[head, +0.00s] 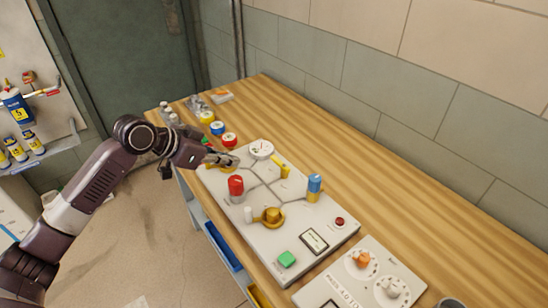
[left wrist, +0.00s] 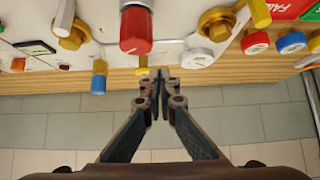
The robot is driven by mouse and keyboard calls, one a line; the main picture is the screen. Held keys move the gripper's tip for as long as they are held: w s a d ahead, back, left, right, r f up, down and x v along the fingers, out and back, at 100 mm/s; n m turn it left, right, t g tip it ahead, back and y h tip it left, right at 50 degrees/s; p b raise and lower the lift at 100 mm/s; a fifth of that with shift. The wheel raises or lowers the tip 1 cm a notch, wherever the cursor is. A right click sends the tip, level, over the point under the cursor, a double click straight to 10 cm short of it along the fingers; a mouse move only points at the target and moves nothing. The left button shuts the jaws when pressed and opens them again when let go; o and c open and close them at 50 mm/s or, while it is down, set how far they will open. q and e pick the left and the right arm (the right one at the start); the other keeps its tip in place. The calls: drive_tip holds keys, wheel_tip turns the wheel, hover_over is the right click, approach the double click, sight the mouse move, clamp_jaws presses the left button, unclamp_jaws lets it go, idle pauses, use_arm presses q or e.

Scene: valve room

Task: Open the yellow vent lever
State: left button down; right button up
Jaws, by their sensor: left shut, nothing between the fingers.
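The yellow lever (head: 281,166) stands on the white panel (head: 215,184), right of the gauge (head: 261,149). In the left wrist view a small yellow piece (left wrist: 143,63), probably this lever, shows just beside my fingertips; whether they touch is unclear. My left gripper (head: 234,160) is over the panel's far left part, left of the lever in the head view. Its fingers (left wrist: 160,73) are shut and empty. It partly hides another yellow fitting, which shows in the left wrist view as a yellow valve (left wrist: 215,22). My right gripper is not in view.
On the panel stand a red-capped knob (head: 236,184), a blue-and-yellow handle (head: 314,186), a yellow valve (head: 271,216) and a green button (head: 287,259). Red, blue and yellow rolls (head: 217,128) lie beyond the panel. The wooden bench (head: 345,185) is clear along the wall.

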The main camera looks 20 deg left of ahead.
sight(280, 163)
use_arm(q)
drive_tip(key=p+x, duration=0.2)
drive_tip(key=x, duration=0.7)
drive_tip(key=shift+w+d+f+p, duration=0.1)
drive_tip(key=shift+w+f+p, duration=0.1)
drive_tip(key=shift+f+p, duration=0.15)
drive_tip(key=shift+w+d+r+p, duration=0.15)
drive_tip(key=shift+w+d+p, duration=0.5)
drive_tip(key=shift+w, duration=0.35)
drive_tip(key=shift+w+d, duration=0.45)
drive_tip(key=shift+w, duration=0.05)
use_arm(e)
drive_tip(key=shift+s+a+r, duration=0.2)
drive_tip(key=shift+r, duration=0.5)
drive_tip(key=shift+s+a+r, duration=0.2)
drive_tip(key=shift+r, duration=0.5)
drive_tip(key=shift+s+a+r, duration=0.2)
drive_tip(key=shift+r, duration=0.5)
use_arm(q)
drive_tip(key=shift+f, duration=0.2)
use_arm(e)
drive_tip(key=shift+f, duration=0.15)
use_arm(q)
drive_tip(key=shift+w+a+m+b, duration=0.1)
drive_tip(key=shift+w+m+b, duration=0.1)
drive_tip(key=shift+m+b, duration=0.35)
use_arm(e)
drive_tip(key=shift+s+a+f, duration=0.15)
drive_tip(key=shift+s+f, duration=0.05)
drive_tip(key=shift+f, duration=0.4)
